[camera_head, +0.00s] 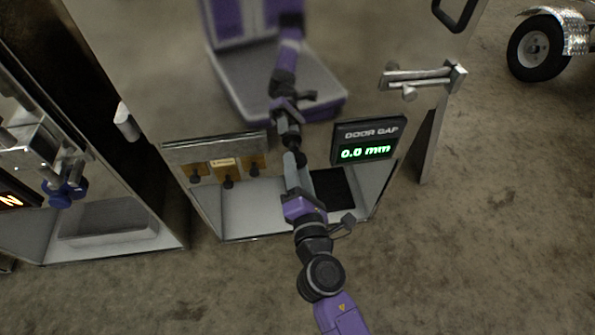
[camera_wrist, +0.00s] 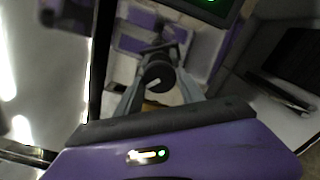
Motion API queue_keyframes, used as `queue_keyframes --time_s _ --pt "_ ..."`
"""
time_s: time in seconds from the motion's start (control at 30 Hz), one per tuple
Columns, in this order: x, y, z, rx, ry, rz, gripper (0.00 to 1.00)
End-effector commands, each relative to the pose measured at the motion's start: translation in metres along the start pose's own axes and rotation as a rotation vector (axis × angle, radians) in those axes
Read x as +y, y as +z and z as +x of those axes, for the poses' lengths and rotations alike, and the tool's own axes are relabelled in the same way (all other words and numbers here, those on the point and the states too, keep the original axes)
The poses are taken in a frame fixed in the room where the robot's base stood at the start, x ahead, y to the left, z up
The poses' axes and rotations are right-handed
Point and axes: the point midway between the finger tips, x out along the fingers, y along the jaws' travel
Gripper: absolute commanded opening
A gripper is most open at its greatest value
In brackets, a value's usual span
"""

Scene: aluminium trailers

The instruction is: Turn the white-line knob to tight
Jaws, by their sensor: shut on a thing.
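The black round knob with a short white line (camera_wrist: 157,76) sits between my gripper's fingers in the wrist view. The line runs slantwise across its face. My gripper (camera_wrist: 160,92) is shut on the knob, with a grey finger on each side. In the head view my gripper (camera_head: 297,172) reaches the shiny panel, where the fingers mostly hide the knob. I cannot read any tight mark beside the knob.
A metal latch bar (camera_head: 418,78) is at upper right. A blue knob (camera_head: 65,192) is at far left. The polished metal mirrors my arm and base. Bare ground lies at lower right.

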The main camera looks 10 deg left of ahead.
Motion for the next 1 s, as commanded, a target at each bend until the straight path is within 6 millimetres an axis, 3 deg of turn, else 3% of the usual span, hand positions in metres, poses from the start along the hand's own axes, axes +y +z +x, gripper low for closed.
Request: queue_keyframes --time_s 0.6,1.0 --pt "-0.0014 -0.0002 -0.0001 -0.002 -0.001 0.573 0.05" --pt "-0.0003 0.0003 -0.0001 -0.001 -0.002 0.814 0.05"
